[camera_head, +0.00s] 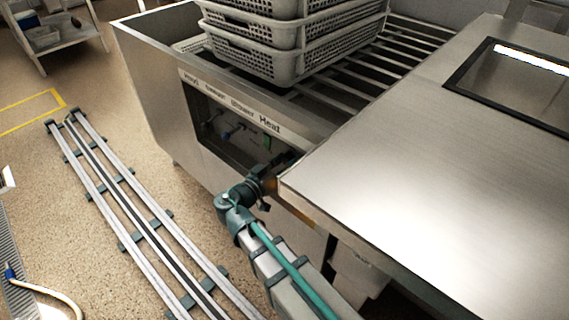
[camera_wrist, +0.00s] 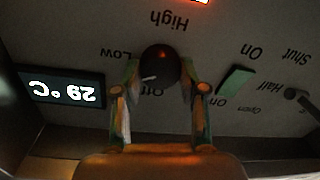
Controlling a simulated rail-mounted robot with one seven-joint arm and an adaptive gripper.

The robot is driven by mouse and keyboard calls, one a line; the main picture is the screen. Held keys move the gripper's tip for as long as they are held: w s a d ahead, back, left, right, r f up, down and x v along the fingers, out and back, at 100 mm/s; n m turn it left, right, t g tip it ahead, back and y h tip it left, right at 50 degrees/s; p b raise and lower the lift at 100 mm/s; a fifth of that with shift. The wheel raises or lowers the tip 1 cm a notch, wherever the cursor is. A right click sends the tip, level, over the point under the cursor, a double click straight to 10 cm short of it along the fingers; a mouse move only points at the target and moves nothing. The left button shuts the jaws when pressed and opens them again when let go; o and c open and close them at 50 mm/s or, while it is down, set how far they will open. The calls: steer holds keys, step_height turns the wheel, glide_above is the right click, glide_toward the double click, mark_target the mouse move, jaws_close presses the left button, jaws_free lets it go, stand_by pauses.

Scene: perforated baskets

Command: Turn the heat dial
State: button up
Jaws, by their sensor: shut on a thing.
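The heat dial (camera_wrist: 159,66) is a dark round knob with a pale pointer mark, seen in the wrist view on a grey panel. The words High, Low and Off stand around it, upside down in this view. My gripper (camera_wrist: 160,92) has one finger on each side of the dial and is shut on it. The pointer mark is toward the lower left of the knob, between Low and Off. In the head view my gripper (camera_head: 284,170) reaches the control panel (camera_head: 225,128) below the word Heat; the dial is hidden there.
A display (camera_wrist: 62,88) reads 29 °C. A green switch (camera_wrist: 236,81) and a grey lever (camera_wrist: 297,98) are right of the dial in the wrist view. Stacked perforated baskets (camera_head: 285,62) stand on the roller machine. A steel counter (camera_head: 430,170) juts close to my gripper. Floor rails (camera_head: 125,205) run at left.

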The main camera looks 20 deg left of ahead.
steer(key=n+p, duration=0.2)
steer(key=n, duration=0.4)
steer(key=shift+a+r+g, duration=0.1)
steer(key=shift+r+g, duration=0.05)
steer(key=shift+g, duration=0.15)
steer(key=n+p, duration=0.2)
steer(key=n, duration=0.1)
steer(key=shift+n+h+p, duration=0.3)
steer(key=shift+n+p, duration=0.6)
steer(key=shift+n, duration=0.7)
steer(key=shift+f, duration=0.2)
steer(key=o, duration=1.1)
steer(key=shift+o, duration=0.2)
steer(key=v, duration=1.2)
